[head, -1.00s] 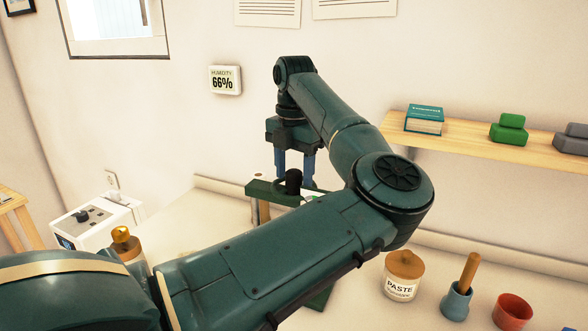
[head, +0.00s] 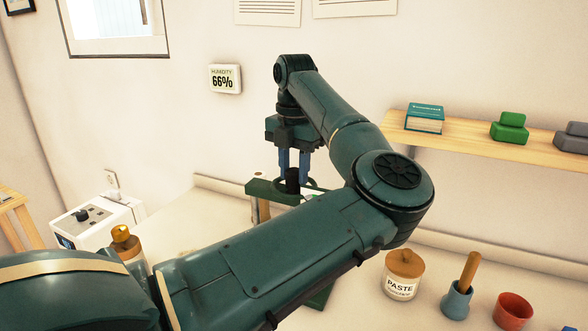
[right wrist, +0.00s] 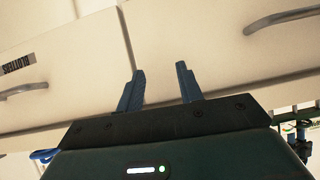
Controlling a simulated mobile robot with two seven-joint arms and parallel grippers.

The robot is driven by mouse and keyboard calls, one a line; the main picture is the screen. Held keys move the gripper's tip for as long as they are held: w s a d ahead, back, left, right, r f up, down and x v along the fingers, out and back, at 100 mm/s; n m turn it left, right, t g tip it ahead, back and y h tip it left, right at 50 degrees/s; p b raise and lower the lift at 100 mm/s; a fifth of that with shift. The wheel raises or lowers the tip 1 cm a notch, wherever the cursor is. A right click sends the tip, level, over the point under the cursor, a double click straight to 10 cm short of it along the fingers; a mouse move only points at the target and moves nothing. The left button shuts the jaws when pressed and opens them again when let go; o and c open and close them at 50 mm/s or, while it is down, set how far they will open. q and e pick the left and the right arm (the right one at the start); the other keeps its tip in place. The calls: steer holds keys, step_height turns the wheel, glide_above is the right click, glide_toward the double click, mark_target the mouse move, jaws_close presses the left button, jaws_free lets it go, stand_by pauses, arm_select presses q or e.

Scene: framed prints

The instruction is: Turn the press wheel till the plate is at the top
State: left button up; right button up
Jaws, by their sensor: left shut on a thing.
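The green press (head: 262,190) stands on the bench behind my left arm. Its dark press wheel (head: 312,184) lies flat on top, with an upright black handle (head: 292,187) on its rim. My left gripper (head: 293,172) points down from above, its blue fingers shut on that handle. My left forearm hides most of the press, and the plate cannot be seen. A bit of green base (head: 319,298) shows below the arm. My right gripper (right wrist: 160,70) is open and empty in the right wrist view, before pale drawer fronts.
A paste jar (head: 402,277), a blue pot with a wooden-handled tool (head: 458,300) and a red bowl (head: 513,311) stand right of the arm. A white box (head: 97,222) and gold-capped bottle (head: 127,244) are at left. A wooden shelf (head: 470,143) hangs above.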

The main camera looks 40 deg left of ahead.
mark_target(294, 169)
arm_select(q)
steer(key=n+b, duration=0.1)
steer(key=n, duration=0.5)
steer(key=shift+n, duration=0.3)
steer(key=n, duration=0.6)
steer(key=shift+n, duration=0.4)
steer(key=o, duration=1)
step_height(294, 169, up, 13)
steer(key=shift+r, duration=0.15)
stand_by(0.5)
